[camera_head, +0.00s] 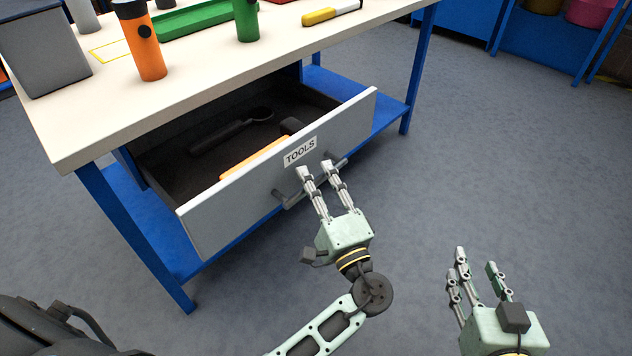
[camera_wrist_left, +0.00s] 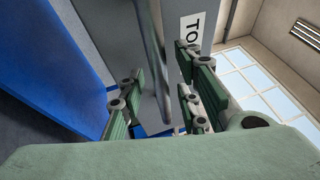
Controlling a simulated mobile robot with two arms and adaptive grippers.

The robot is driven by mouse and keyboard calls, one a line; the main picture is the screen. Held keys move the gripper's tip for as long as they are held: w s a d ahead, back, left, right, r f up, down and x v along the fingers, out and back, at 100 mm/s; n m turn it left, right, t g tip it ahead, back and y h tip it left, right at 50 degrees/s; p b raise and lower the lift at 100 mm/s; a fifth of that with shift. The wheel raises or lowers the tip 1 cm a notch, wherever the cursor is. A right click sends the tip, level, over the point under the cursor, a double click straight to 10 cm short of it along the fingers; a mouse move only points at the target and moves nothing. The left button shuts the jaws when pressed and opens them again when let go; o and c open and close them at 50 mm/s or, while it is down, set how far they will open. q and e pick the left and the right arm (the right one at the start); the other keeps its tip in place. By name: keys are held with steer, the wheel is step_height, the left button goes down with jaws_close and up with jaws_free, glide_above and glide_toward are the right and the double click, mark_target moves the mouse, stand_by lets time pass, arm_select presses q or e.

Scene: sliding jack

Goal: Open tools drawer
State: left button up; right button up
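The tools drawer (camera_head: 230,215) has a grey front with a "TOOLS" label (camera_head: 300,151) and is pulled out from under the workbench. Its inside shows. The dark bar handle (camera_head: 288,202) is on the drawer front. My left gripper (camera_head: 314,169) is at the handle. In the left wrist view the handle bar (camera_wrist_left: 153,55) runs between the spread fingers of the left gripper (camera_wrist_left: 158,98), with gaps visible on both sides. Whether any finger touches the bar is unclear. My right gripper (camera_head: 477,268) is open and empty, away from the drawer at the lower right.
A dark wrench-like tool (camera_head: 232,130) and an orange-handled tool (camera_head: 245,155) lie in the drawer. The white-topped workbench (camera_head: 90,130) has blue legs and carries an orange bottle (camera_head: 143,45), a green bottle (camera_head: 246,20) and a grey bin (camera_head: 45,50). The floor to the right is clear.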

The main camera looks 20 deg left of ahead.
arm_select(q)
steer(key=v, duration=0.7)
steer(key=shift+s+d, duration=0.2)
stand_by(0.4)
